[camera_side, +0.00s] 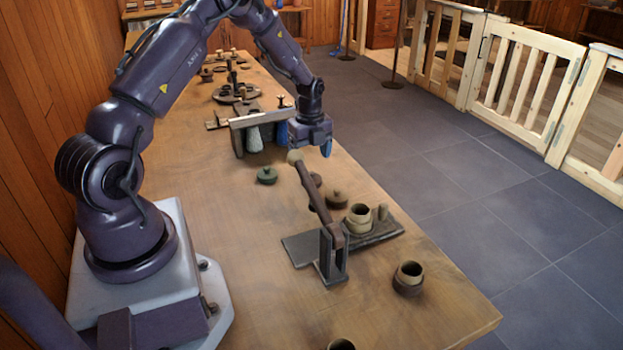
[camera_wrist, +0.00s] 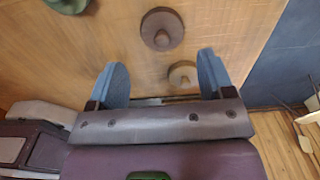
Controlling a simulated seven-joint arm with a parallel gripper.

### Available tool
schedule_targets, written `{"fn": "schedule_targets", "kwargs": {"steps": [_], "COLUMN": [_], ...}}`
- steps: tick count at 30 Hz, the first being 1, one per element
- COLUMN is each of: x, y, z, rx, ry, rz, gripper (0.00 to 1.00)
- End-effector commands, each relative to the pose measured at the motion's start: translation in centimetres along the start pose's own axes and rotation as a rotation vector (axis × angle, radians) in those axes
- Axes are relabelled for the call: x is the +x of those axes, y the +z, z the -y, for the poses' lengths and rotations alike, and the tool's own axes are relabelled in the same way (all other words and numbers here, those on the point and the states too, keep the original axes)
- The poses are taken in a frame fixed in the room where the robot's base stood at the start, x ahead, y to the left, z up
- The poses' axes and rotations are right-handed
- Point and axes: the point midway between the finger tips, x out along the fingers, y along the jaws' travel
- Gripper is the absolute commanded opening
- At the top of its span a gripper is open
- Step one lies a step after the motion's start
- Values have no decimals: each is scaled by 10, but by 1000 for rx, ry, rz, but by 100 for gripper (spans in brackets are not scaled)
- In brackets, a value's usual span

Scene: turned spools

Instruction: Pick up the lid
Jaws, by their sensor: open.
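Three lids with round knobs lie flat and apart on the wooden table. The green lid (camera_side: 267,175) is leftmost in the side view and only partly shows at the top left of the wrist view (camera_wrist: 66,4). A dark brown lid (camera_wrist: 162,29) lies ahead of the space between my fingers. A lighter brown lid (camera_wrist: 182,74) appears between the fingers, closer to the right one. In the side view, one brown lid (camera_side: 337,200) is clear and another (camera_side: 316,179) is partly behind a lever. My gripper (camera_wrist: 162,66) is open and empty, above the table, touching no lid.
A lever press (camera_side: 333,250) with a ball-ended handle stands in front of the lids. A pot (camera_side: 359,218) sits on its base, another pot (camera_side: 408,279) to the right. A rack (camera_side: 262,117) with bottles stands behind my gripper.

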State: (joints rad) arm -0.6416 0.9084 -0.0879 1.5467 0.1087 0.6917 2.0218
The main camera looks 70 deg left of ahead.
Motion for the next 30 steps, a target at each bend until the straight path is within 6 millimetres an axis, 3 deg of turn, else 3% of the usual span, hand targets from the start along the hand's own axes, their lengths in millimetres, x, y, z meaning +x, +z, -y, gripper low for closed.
{"fn": "schedule_targets", "kwargs": {"steps": [7,15,24,30], "x": [20,58,64,63], "y": [-1,-2,-1,-1], "z": [0,3,3,3], "rx": [-1,0,0,0], "ry": [1,1,-2,-1], "rz": [-1,-1,0,0], "gripper": [75,75,75,37]}}
